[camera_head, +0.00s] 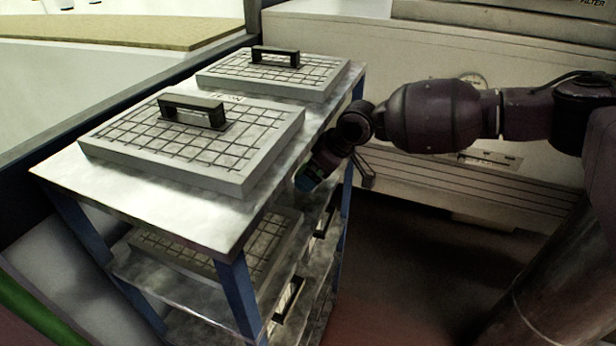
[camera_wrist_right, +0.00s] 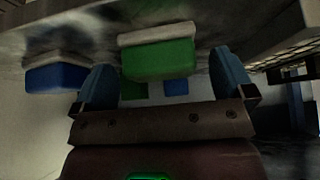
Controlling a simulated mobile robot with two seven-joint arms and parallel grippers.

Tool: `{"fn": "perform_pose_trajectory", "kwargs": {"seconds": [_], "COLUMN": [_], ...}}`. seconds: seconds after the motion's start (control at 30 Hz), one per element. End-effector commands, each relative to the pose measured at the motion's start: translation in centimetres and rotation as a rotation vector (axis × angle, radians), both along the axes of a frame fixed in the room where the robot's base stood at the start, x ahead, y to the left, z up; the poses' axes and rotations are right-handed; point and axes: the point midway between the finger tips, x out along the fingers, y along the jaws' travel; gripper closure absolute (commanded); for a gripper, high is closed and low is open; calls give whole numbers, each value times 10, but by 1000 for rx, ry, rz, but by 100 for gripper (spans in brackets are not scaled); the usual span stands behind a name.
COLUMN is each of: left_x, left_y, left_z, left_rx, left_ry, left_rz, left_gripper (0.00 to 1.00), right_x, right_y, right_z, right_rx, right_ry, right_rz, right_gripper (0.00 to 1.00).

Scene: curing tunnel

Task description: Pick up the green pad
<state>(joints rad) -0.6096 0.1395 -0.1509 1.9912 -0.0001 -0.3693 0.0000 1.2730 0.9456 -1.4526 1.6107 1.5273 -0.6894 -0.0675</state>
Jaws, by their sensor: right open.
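In the right wrist view, a green pad (camera_wrist_right: 158,60) with a pale layer along its upper edge lies against a grey metal surface. My right gripper (camera_wrist_right: 163,80) is open, with one blue finger toward each side of this pad. I cannot tell whether the fingers touch it. In the head view my right gripper (camera_head: 334,176) is beside the right edge of the metal rack, below its top shelf. The green pad cannot be made out clearly there. My left gripper is not in view.
A blue pad (camera_wrist_right: 55,76) lies left of the green one; smaller green (camera_wrist_right: 134,90) and blue (camera_wrist_right: 176,88) patches show behind. The rack's top shelf (camera_head: 65,170) carries two gridded plates with black handles (camera_head: 195,110) (camera_head: 276,56). Lower shelves hold more. Dark floor lies to the right.

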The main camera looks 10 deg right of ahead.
Motion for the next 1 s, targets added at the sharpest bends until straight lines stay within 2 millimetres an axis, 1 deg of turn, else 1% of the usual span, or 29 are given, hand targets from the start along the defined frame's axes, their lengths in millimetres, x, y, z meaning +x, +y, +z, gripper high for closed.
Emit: {"fn": "perform_pose_trajectory", "kwargs": {"seconds": [0.03, 0.13, 0.4, 0.43, 0.73, 0.77, 1.0], "left_x": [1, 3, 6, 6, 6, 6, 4], "left_y": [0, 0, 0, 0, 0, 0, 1], "left_z": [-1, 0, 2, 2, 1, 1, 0], "left_rx": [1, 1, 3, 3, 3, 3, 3], "left_ry": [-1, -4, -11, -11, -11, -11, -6], "left_rz": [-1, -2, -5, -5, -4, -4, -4], "left_gripper": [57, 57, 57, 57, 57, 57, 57], "right_x": [2, 4, 5, 5, 5, 5, 5], "right_y": [3, 6, 7, 7, 7, 7, 7], "right_z": [-6, -12, -14, -14, -14, -14, -13], "right_rx": [0, 0, 0, 0, 0, 0, 0], "right_ry": [1, 0, -1, -1, -1, -1, -1], "right_rz": [1, 0, -1, -1, -1, -1, -1], "right_gripper": [0, 0, 0, 2, 48, 50, 50]}}
